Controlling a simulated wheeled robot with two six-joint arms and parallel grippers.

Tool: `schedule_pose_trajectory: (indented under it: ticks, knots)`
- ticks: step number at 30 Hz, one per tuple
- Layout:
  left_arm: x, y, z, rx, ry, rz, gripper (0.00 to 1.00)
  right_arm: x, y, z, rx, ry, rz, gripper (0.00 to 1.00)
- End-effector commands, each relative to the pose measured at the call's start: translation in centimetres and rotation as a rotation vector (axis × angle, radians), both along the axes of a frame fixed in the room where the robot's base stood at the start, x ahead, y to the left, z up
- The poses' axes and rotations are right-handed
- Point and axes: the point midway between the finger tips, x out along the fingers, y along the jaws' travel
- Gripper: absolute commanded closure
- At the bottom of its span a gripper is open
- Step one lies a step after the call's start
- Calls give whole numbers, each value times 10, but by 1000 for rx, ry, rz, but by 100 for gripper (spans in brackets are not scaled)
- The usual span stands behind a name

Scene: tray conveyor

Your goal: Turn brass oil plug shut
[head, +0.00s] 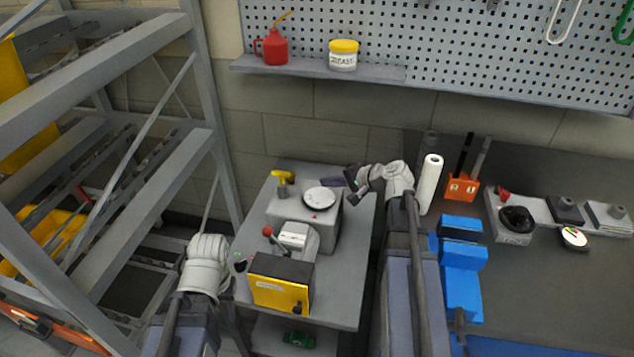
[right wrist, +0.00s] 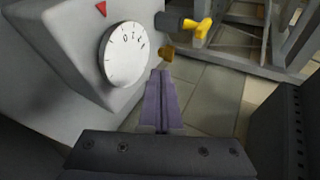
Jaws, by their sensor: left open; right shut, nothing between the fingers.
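The brass oil plug (right wrist: 167,53) sticks out low on the side of a grey housing (right wrist: 60,60) in the right wrist view, just beyond my fingertips. I cannot make it out in the head view. My right gripper (right wrist: 161,74) is shut and empty, its purple fingers pressed together and pointing at the plug. A small gap seems to lie between them. In the head view the right gripper (head: 334,183) is at the right side of the housing, behind the dial. My left gripper (head: 241,263) is open, at the left edge of the cart; its fingers are hard to make out.
A yellow-fronted box (head: 279,291) and a red-knobbed lever (head: 267,231) stand on the grey cart (head: 343,306). A rack is at left, a bench at right.

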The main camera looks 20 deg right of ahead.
Motion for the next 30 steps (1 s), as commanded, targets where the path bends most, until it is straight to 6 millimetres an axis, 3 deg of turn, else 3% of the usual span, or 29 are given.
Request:
schedule_pose_trajectory:
  ticks: [13, 21, 30]
  knots:
    - [0, 0, -49, 0, 0, 0, 55, 65, 44, -49, -1, -1, 2, 100]
    - [0, 0, -43, 0, 0, 0, 55, 90, 61, -43, -2, 0, 0, 100]
    - [0, 0, -43, 0, 0, 0, 55, 94, 65, -43, -2, 0, 0, 100]
